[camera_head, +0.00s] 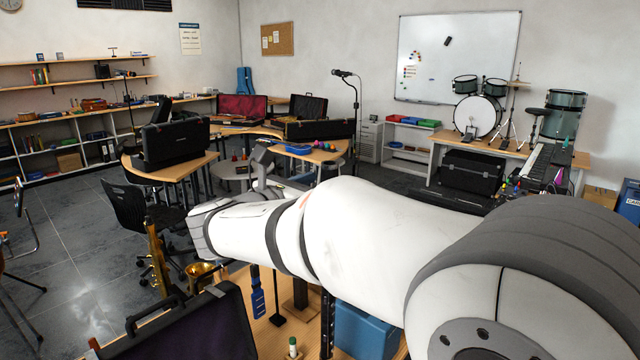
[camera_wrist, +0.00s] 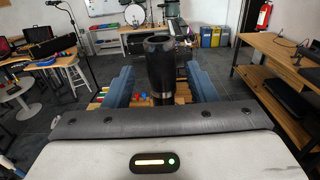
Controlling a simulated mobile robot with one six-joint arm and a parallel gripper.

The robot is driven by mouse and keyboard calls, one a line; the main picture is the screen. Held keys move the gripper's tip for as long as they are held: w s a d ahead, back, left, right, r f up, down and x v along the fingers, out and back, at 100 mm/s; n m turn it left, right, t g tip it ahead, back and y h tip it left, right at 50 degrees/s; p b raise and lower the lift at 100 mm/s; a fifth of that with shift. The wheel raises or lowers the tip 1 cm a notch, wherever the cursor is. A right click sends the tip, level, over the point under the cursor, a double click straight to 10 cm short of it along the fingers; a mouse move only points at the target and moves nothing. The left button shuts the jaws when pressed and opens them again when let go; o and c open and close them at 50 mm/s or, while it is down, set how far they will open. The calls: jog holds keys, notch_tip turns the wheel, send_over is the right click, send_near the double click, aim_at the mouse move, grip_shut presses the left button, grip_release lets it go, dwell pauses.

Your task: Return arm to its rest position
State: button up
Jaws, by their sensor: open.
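My gripper (camera_wrist: 159,70) shows in the wrist view as two blue-grey fingers spread wide apart. It is open. A dark upright cylinder (camera_wrist: 160,62) appears between the fingers, with a gap on each side; I cannot tell how far beyond them it stands. In the head view my white and grey arm stretches from the lower right across the middle toward the left. Its far end is near the tables, and the fingers are not clear there. The arm hides part of the bench below it.
An open dark case (camera_head: 190,330), a brass saxophone (camera_head: 158,255) and a blue box (camera_head: 365,335) are near the arm. A microphone stand (camera_head: 355,110) rises behind it. In the wrist view a wooden bench (camera_wrist: 285,60) stands right and a stool (camera_wrist: 18,97) left. Open floor shows at left.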

jog(key=v, duration=0.5)
jog(key=shift+s+p, duration=0.1)
jog(key=shift+p, duration=0.2)
dwell(0.8)
